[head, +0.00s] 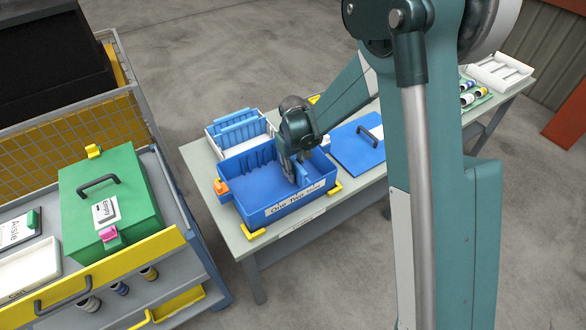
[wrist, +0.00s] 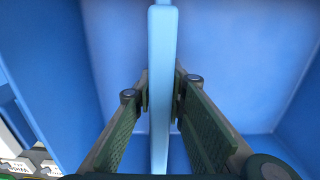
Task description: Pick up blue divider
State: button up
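The blue divider is a thin upright light-blue panel (wrist: 160,60) in the wrist view, running up the middle between my fingers. In the head view, a sliver of it (head: 301,175) shows beside my gripper inside the blue bin (head: 234,195). My gripper (wrist: 161,92) is down in the bin, with its two fingertips close against both faces of the divider; it looks shut on it. It also shows in the head view (head: 291,168). The lower part of the divider is hidden by the bin's front wall in the head view.
A white tray with blue dividers (head: 239,145) stands behind the bin. A blue lid (head: 352,151) lies to the right. Yellow corner stops (head: 252,232) flank the bin. A green box (head: 127,212) sits on a cart at left. A white tray (head: 500,74) stands far right.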

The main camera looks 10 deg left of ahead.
grip_shut()
jog(key=shift+r, duration=0.15)
notch_tip(320, 180, up, 18)
jog(key=p, duration=0.1)
jog(key=shift+p, duration=0.35)
dwell(0.3)
dwell(0.6)
jog(key=w+a+n+p, duration=0.4)
jog(key=w+a+n, duration=0.1)
jog(key=a+n, duration=0.4)
jog(key=w+a+f+n+p, duration=0.1)
jog(key=w+a+n+p, duration=0.4)
jog(key=a+n, duration=0.4)
jog(key=shift+w+a+f, duration=0.15)
jog(key=shift+w+a, duration=0.35)
jog(key=shift+a, duration=1.3)
